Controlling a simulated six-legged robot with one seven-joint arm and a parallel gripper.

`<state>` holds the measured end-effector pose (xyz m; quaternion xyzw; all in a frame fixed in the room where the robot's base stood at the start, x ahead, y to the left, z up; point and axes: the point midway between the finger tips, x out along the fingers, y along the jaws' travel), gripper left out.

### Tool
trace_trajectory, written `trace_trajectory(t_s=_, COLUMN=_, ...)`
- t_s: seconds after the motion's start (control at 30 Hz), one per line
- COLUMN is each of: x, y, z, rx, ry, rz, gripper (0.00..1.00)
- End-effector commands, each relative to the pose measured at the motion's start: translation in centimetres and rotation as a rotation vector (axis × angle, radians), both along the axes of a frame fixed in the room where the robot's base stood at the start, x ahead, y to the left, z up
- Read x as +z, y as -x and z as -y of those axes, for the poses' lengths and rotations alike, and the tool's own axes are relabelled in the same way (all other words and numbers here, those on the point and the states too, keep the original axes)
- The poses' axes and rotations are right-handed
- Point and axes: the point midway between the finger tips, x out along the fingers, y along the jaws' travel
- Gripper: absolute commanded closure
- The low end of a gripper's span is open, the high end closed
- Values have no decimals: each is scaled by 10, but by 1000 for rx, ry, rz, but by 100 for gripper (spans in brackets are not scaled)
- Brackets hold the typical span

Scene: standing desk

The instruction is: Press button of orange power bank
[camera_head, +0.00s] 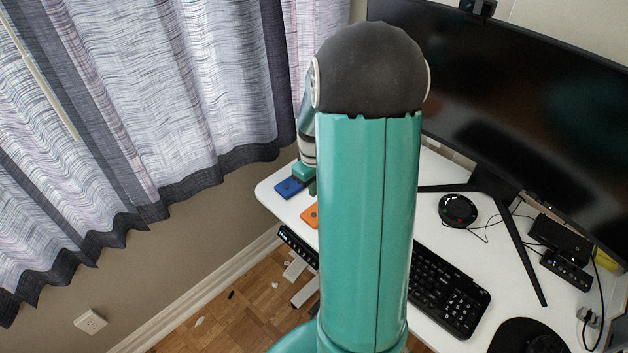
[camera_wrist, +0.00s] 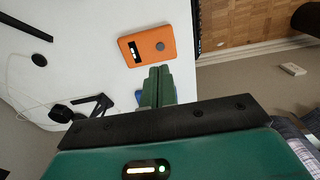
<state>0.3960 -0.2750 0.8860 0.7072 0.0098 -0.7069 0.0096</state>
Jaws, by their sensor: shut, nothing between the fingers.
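The orange power bank (camera_wrist: 147,47) lies flat on the white desk in the wrist view, with a round grey button (camera_wrist: 160,46) near its right end and a small dark display at its left. In the head view part of the orange power bank (camera_head: 311,214) shows beside my teal arm, which hides the rest. My gripper (camera_wrist: 160,70) is shut and empty, its green fingertips just below the power bank in the wrist picture. Whether they touch it I cannot tell. In the head view my gripper (camera_head: 311,187) is partly hidden by my arm.
A blue power bank (camera_head: 289,187) lies near the desk's corner, by my gripper. A keyboard (camera_head: 447,292), a black round device (camera_head: 457,209) and a large monitor (camera_head: 520,90) are on the right. Curtains (camera_head: 130,110) hang at the left.

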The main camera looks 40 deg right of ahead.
Motion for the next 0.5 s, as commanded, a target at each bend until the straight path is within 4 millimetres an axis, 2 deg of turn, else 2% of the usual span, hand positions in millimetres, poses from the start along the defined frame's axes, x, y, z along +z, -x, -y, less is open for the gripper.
trace_trajectory(t_s=0.1, x=-25, y=1, z=-1, rx=1, ry=-3, rz=-5, gripper=100)
trace_trajectory(t_s=0.3, x=-63, y=1, z=-1, rx=0, ry=-3, rz=-4, gripper=100)
trace_trajectory(t_s=0.5, x=-84, y=0, z=0, rx=2, ry=0, rz=-1, gripper=100)
